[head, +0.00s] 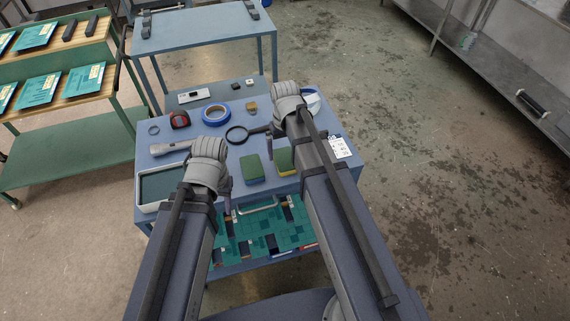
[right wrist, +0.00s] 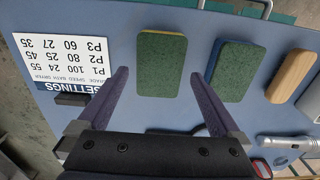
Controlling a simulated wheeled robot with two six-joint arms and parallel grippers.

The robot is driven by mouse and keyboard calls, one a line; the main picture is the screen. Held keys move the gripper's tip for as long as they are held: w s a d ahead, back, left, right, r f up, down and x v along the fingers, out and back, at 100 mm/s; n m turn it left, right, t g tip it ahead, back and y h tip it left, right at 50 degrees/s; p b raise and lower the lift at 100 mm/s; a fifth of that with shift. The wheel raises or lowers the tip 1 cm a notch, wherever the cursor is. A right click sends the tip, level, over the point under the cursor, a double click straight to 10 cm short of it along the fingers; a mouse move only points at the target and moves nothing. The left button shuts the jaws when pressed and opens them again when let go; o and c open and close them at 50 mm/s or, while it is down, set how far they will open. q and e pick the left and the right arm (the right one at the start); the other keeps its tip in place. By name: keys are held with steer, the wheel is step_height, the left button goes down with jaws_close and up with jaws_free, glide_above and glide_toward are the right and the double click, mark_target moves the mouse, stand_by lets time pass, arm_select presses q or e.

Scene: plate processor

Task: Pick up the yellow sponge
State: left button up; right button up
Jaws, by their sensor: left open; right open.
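The yellow sponge (head: 285,160), with a green top and a yellow side, lies on the blue table, partly hidden by my right arm in the head view. In the right wrist view the green top of this sponge (right wrist: 162,68) shows with a thin yellowish edge. My right gripper (right wrist: 163,76) is open, its fingertips on either side of that sponge in the picture; I cannot tell its height above it. My left gripper (head: 228,194) is near the table's front edge, left of the sponges, and shows no held object.
A green-topped blue sponge (head: 253,169) lies close left of the yellow one. A settings card (head: 340,147) lies to the right. A magnifier (head: 237,135), blue tape roll (head: 216,114), flashlight (head: 171,147) and grey tray (head: 148,190) are also on the table. A wooden block (right wrist: 293,78) shows in the wrist view.

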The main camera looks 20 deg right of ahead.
mark_target(285, 158)
step_height(285, 158, down, 4)
steer(key=shift+r+b, duration=0.25)
steer(key=shift+b, duration=1)
steer(key=shift+r, duration=0.1)
steer(key=c, duration=1.2)
